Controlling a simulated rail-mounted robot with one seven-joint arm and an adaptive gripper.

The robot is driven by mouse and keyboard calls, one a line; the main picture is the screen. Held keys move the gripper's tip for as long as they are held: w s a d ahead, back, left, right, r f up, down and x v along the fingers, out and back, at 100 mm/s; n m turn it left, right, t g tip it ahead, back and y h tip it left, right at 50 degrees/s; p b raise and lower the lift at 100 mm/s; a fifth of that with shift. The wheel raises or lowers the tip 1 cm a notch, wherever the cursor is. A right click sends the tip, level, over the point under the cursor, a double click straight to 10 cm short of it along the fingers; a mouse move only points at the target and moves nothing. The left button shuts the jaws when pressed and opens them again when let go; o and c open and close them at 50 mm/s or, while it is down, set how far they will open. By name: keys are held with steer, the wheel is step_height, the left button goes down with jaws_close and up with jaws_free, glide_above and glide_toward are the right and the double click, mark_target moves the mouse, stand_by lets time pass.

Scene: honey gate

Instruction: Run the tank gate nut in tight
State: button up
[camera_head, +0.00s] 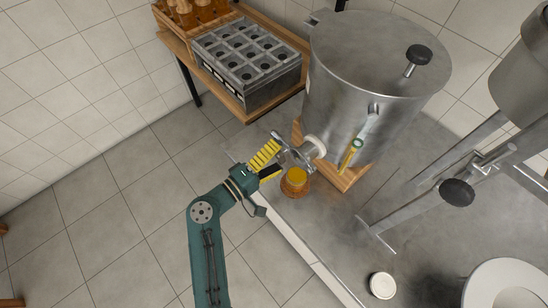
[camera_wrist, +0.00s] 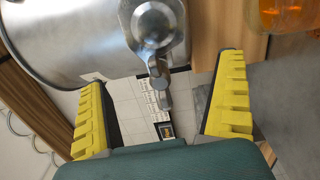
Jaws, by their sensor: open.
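The steel tank (camera_head: 360,85) stands on a wooden board at the back, and its curved wall fills the upper left of the wrist view (camera_wrist: 65,35). The metal gate (camera_head: 305,152) sticks out low on its side; it also shows in the wrist view (camera_wrist: 152,22). A small lobed metal piece (camera_wrist: 158,78) below the gate body looks like the gate nut; its tightness cannot be told. My gripper (camera_head: 280,157) is open in front of the gate. In the wrist view its yellow fingers (camera_wrist: 162,78) stand either side of the nut, with visible gaps and no grip.
A metal rack (camera_head: 247,62) sits on a wooden table behind. A white lid (camera_head: 382,286) lies on the grey bench. A steel stand (camera_head: 440,175) is at right.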

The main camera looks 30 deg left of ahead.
steer(key=b+v, duration=0.1)
steer(key=v, duration=0.6)
